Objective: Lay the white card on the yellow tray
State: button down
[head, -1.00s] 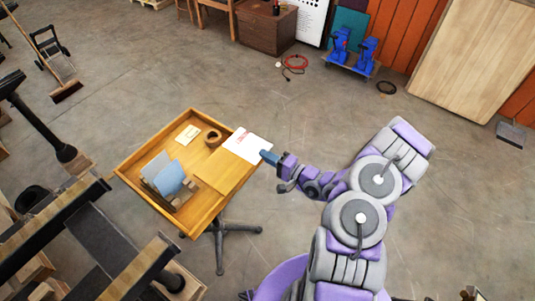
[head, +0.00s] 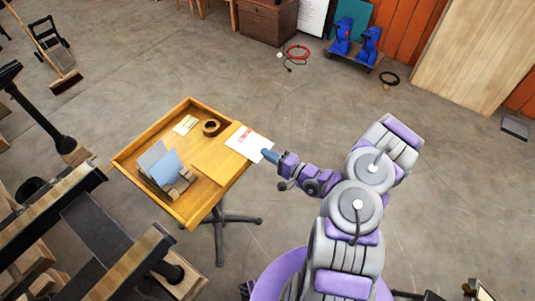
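The yellow tray (head: 148,131) is a shallow, raised-rim wooden top on a dark pedestal. A flat yellow panel (head: 213,160) covers its right part. The white card (head: 256,150), with red print, is over the tray's right side and sticks out past that edge. I cannot tell whether it touches the tray. My gripper (head: 269,156) is at the card's right corner, outside the tray, and appears shut on that corner. The finger gap is too small to see.
In the tray are a brown ring (head: 211,127), a small cream card (head: 185,125) and a holder with blue-grey sheets (head: 165,169). Dark press frames (head: 62,236) stand close at the left.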

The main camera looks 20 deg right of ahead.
jog(key=shift+d, duration=0.15)
jog(key=c, duration=1.3)
grip_release()
jog(key=shift+a, duration=0.3)
jog(key=shift+o, duration=0.7)
jog(key=shift+d, duration=0.15)
jog(key=shift+p+v, duration=1.75)
jog(key=shift+v, duration=0.45)
jog(key=shift+r, duration=0.1)
